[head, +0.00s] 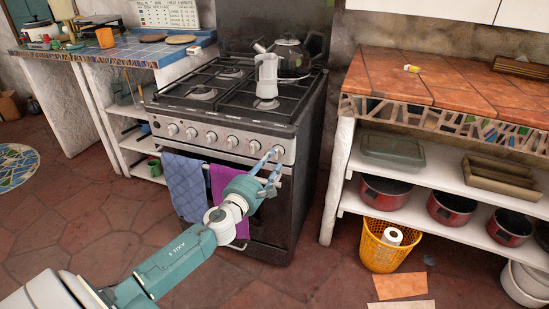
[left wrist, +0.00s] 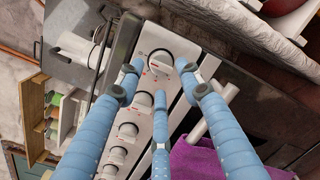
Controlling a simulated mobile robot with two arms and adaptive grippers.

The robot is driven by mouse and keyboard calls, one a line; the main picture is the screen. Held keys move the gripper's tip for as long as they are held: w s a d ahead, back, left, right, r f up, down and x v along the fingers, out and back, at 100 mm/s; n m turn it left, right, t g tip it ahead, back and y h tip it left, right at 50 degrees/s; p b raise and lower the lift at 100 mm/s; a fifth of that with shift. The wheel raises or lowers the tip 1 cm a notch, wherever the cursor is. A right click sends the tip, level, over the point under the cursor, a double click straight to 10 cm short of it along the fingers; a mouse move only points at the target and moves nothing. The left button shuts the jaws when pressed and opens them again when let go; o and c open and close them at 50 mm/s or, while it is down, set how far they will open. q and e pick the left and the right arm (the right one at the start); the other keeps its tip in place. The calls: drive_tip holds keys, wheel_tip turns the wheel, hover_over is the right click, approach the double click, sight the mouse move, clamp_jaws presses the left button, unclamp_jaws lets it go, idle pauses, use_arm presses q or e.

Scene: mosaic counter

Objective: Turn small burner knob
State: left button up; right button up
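The stove (head: 240,125) has a row of several round white knobs along its front panel. The rightmost knob (head: 277,152) is at my left gripper (head: 270,158). In the left wrist view this end knob (left wrist: 160,62) is just beyond the fingertips, with red marks on the panel around it. My left gripper (left wrist: 160,80) is open, its blue fingers spread to either side of the knob; I cannot tell whether they touch it. The neighbouring knob (left wrist: 143,103) is partly covered by the third finger. My right gripper is not in view.
A blue towel (head: 185,185) and a purple towel (head: 226,190) hang from the oven handle below the knobs. A moka pot (head: 267,77) and a dark kettle (head: 290,57) stand on the stove top. A tiled counter (head: 440,85) with shelves is to the right.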

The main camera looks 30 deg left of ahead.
sight(275, 155)
use_arm(q)
drive_tip(key=shift+w+a+f, duration=0.1)
drive_tip(key=shift+w+a, duration=0.1)
drive_tip(key=shift+w, duration=0.85)
drive_tip(key=shift+w+a, duration=0.15)
drive_tip(key=shift+w, duration=0.9)
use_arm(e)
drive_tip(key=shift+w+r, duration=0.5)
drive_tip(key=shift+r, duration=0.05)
use_arm(q)
drive_tip(key=c, duration=0.9)
drive_tip(key=shift+o, duration=0.2)
